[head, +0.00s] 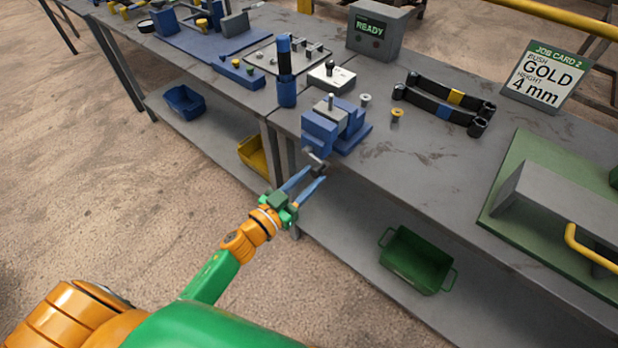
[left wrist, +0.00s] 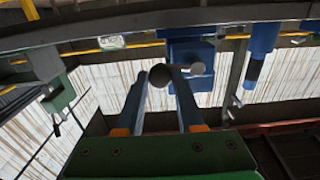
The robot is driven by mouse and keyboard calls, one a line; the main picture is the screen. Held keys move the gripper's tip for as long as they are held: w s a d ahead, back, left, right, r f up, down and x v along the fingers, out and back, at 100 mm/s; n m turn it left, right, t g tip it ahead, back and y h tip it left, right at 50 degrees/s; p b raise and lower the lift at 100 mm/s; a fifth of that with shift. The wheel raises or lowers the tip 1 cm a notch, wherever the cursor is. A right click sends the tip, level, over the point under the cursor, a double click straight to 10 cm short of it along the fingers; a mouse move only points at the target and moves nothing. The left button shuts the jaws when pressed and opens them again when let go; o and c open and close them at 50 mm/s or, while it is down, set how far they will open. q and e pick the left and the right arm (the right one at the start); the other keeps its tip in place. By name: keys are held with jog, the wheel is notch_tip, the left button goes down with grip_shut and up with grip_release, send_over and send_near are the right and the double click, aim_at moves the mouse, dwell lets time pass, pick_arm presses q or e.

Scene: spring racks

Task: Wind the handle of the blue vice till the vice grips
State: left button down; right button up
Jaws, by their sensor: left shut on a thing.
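The blue vice (head: 322,133) stands at the front edge of the grey workbench, with a grey block and a small upright pin on its top. Its dark handle (head: 317,162) sticks out in front, over the bench edge. My left gripper (head: 314,176) is at the handle, with its blue fingers on either side of it. In the left wrist view, the handle's dark round knob (left wrist: 158,75) sits between the fingertips (left wrist: 160,78), and the blue vice (left wrist: 192,52) is behind it. The gripper is shut on the handle. My right gripper is not in view.
A green crate (head: 417,262) and a yellow bin (head: 256,155) sit on the lower shelf.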

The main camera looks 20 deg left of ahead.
pick_arm(q)
jog(key=shift+f, duration=0.1)
jog(key=w+a+f+m+b, duration=0.1)
jog(key=a+f+m+b, duration=0.1)
jog(key=m, duration=0.8)
jog(key=w+a+f+m+b, duration=0.1)
jog(key=a+f+m+b, duration=0.1)
jog(key=a+m+b, duration=0.2)
jog(key=shift+w+a+f+m+b, duration=0.3)
jog(key=shift+m+b, duration=1.25)
jog(key=shift+m, duration=1.35)
jog(key=shift+r, duration=0.1)
jog(key=c, duration=0.9)
grip_release()
jog(key=o, duration=0.4)
jog(key=shift+s+a, duration=0.15)
jog(key=shift+a, duration=0.1)
